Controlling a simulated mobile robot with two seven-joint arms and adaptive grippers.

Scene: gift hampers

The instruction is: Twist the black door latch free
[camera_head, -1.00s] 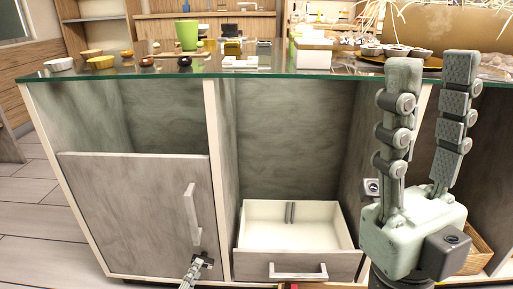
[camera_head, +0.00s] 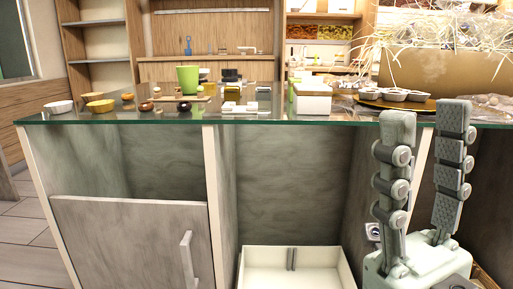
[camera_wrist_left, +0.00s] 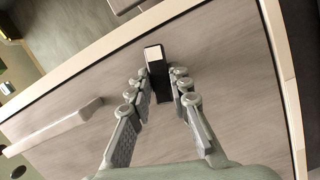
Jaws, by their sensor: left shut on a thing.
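The black door latch (camera_wrist_left: 158,72) shows in the left wrist view as a small dark block with a pale top face, on the grey cabinet door near its pale edge. My left gripper (camera_wrist_left: 160,87) is shut on the latch, one finger on each side of it. The grey door (camera_head: 125,235) is closed in the head view, with its pale bar handle (camera_head: 187,260) at its right; the latch is out of that view. My right gripper (camera_head: 426,121) stands upright on the right, fingers apart, with nothing between them.
A white-lined drawer (camera_head: 262,256) stands open right of the door. A glass countertop (camera_head: 150,115) above carries a green cup (camera_head: 188,79), small bowls, a white box (camera_head: 313,98) and a large straw-filled hamper (camera_head: 445,60). The door handle also shows in the left wrist view (camera_wrist_left: 55,128).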

